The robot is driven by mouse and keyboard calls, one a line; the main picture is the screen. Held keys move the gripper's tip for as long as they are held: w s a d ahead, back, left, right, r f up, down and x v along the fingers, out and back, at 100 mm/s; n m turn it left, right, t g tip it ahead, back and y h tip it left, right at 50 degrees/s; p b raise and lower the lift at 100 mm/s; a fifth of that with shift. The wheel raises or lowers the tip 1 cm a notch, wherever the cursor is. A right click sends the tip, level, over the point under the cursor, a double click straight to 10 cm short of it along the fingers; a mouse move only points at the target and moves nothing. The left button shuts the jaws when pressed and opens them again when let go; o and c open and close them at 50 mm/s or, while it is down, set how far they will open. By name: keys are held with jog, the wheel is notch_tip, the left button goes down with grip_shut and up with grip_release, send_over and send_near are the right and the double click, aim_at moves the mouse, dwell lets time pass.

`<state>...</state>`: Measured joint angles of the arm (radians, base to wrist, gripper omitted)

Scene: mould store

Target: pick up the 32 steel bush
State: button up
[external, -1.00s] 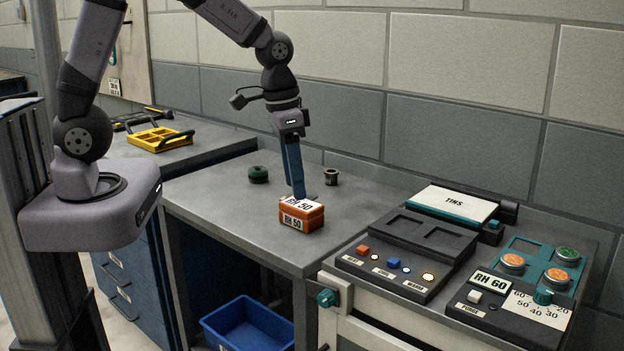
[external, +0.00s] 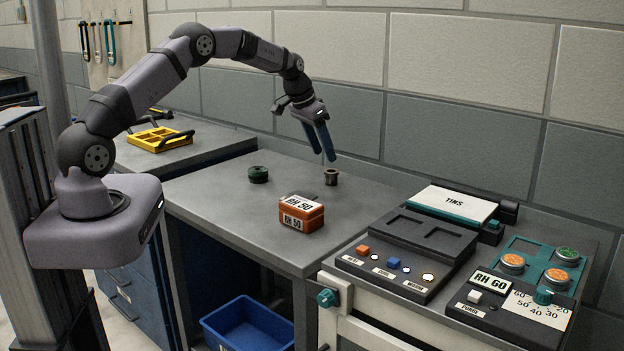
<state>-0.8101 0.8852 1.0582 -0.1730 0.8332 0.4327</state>
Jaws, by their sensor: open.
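A small dark flanged bush (external: 331,177) with a hollow top stands upright on the grey bench, toward the wall. No number can be read on it, but it is the only bush-like metal piece in view. My gripper (external: 326,157) is open and empty, its blue fingers tilted down to the right. The fingertips are just above the bush in the picture; the exact gap in depth is hard to tell.
A control panel (external: 407,258) and TINS case (external: 453,203) stand right. Bare bench (external: 222,206) lies between.

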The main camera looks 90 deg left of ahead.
aim_at(329, 184)
jog(key=shift+p+x, duration=1.9)
jog(key=shift+x, duration=1.7)
jog(key=shift+s+d, duration=0.1)
jog(key=shift+d, duration=0.05)
jog(key=c, duration=1.1)
jog(key=shift+c, duration=0.2)
jog(key=shift+r, duration=0.1)
notch_tip(329, 184, up, 10)
jog(key=b, duration=0.3)
jog(key=shift+b, duration=0.3)
